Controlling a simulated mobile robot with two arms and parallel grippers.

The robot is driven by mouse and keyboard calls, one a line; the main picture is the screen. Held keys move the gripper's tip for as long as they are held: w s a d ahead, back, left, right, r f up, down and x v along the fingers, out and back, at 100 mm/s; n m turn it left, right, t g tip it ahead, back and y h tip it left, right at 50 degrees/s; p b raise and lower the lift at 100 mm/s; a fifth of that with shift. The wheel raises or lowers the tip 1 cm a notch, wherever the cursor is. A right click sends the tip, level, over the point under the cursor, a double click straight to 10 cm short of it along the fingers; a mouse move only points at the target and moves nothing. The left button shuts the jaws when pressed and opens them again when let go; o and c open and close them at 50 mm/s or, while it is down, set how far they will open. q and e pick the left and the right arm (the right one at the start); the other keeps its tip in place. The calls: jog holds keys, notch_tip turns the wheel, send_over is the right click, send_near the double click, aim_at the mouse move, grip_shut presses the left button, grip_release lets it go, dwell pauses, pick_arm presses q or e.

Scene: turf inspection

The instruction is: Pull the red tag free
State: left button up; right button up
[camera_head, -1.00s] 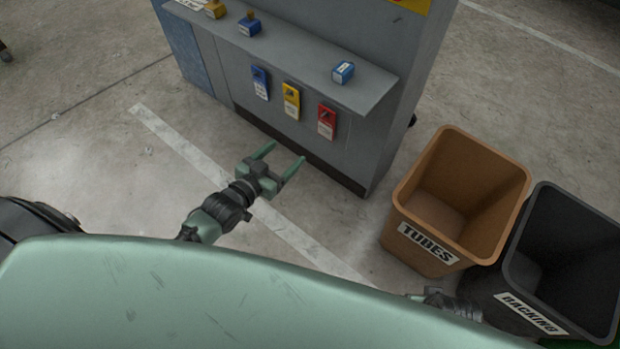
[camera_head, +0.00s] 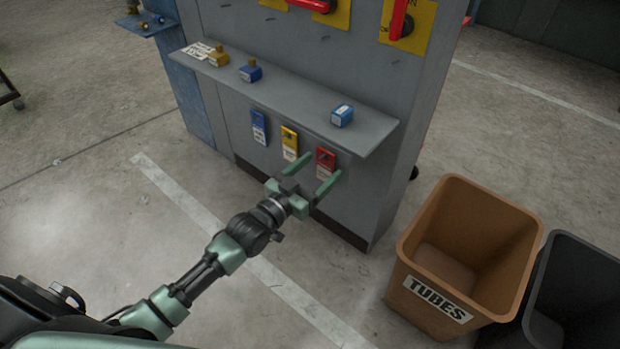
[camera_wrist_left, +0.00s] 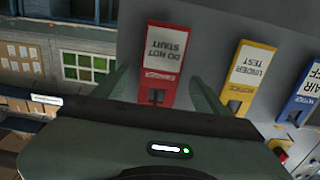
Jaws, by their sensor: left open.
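The red tag (camera_head: 326,156) hangs on the grey cabinet front below the shelf, rightmost of three tags. In the left wrist view the red tag (camera_wrist_left: 164,55) reads "DO NOT START" upside down, with a small dark lock or fastening at one end. My left gripper (camera_head: 323,165) is open in front of it. In the left wrist view its fingers (camera_wrist_left: 156,74) stand on either side of the red tag's line, with nothing held. I cannot tell how much distance is left between fingers and tag. My right gripper is not in view.
A yellow tag (camera_head: 290,142) and a blue tag (camera_head: 259,127) hang left of the red one. The shelf (camera_head: 300,105) juts out above the tags, with a blue block (camera_head: 342,115) on it. A brown TUBES bin (camera_head: 415,268) and a dark bin (camera_head: 580,250) stand at right.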

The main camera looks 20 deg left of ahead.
pick_arm(q)
jog(key=shift+w+d, duration=0.1)
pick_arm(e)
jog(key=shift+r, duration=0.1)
pick_arm(q)
jog(key=c, duration=1.5)
jog(key=shift+o, duration=0.2)
jog(key=shift+r, duration=0.1)
jog(key=shift+r+p, duration=0.15)
jog(key=shift+p, duration=0.25)
jog(key=shift+r+p, duration=0.25)
jog(key=shift+p, duration=0.05)
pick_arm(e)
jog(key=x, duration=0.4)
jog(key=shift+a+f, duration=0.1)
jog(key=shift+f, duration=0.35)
